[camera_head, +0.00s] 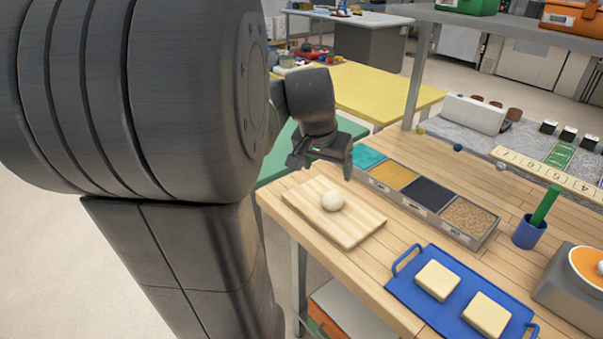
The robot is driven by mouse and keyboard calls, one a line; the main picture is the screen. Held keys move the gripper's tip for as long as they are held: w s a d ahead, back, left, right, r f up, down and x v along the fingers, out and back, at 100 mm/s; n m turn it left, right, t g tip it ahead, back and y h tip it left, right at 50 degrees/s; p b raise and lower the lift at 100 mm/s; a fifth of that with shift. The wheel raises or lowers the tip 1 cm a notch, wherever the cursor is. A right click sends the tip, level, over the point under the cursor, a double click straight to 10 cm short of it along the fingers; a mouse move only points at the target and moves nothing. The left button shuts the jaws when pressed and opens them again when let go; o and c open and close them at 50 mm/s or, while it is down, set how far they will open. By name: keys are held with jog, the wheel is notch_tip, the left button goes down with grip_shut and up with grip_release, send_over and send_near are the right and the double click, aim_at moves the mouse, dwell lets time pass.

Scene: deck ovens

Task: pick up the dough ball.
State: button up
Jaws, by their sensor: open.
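A pale, round dough ball (333,201) sits on a light wooden board (358,231) near the left edge of the wooden table. My gripper (320,167) is above and a little behind the dough ball in the picture, apart from it. It is open, with one finger at the left and a greenish one at the right, and nothing shows between them. The dough ball is in full view. My large dark arm fills the left of the picture.
A divided bin (433,207) with coloured fillings stands right of the board. A blue tray (408,291) with two pale blocks lies in front. A blue cup (528,232) holds a green stick. A shelf post (417,76) rises behind.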

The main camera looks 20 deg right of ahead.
send_near(333, 201)
jog(key=shift+x, duration=3.8)
jog(key=shift+w, duration=0.1)
jog(key=shift+r, duration=0.1)
jog(key=shift+c, duration=0.3)
jog(key=c, duration=1)
